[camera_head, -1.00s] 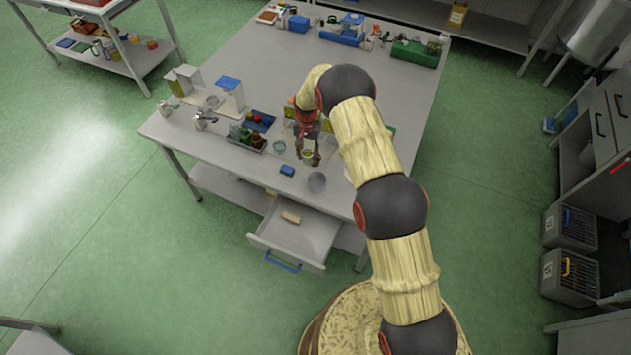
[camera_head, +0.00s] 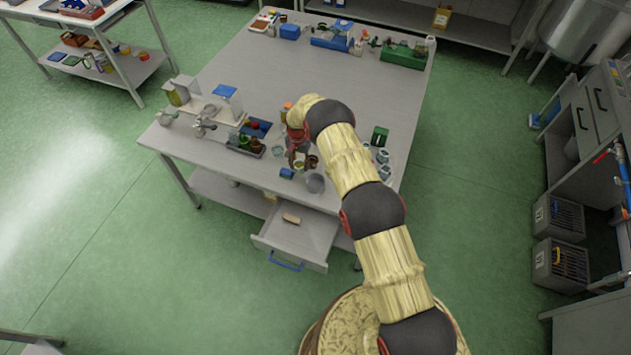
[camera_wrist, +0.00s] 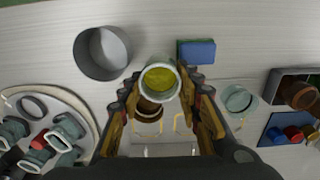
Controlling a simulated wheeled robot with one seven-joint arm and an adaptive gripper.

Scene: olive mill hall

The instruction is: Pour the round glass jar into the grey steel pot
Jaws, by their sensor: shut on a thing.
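The round glass jar (camera_wrist: 160,80), with yellow contents showing in its open mouth, is between my gripper's fingers in the wrist view. My gripper (camera_wrist: 163,92) is shut on it. In the head view my gripper (camera_head: 299,160) holds the jar (camera_head: 299,165) low near the table's front edge; whether it touches the tabletop cannot be told. The grey steel pot (camera_wrist: 103,53) stands open beside the jar, apart from it, at upper left in the wrist view. The pot (camera_head: 315,184) is just right of the jar in the head view.
A blue block (camera_wrist: 196,51) lies near the jar. An empty glass (camera_wrist: 238,99) stands to its right. A brown jar (camera_wrist: 148,108) is close behind the held jar. A round tray (camera_wrist: 82,103) holds several small jars. An open drawer (camera_head: 298,240) juts out below the table front.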

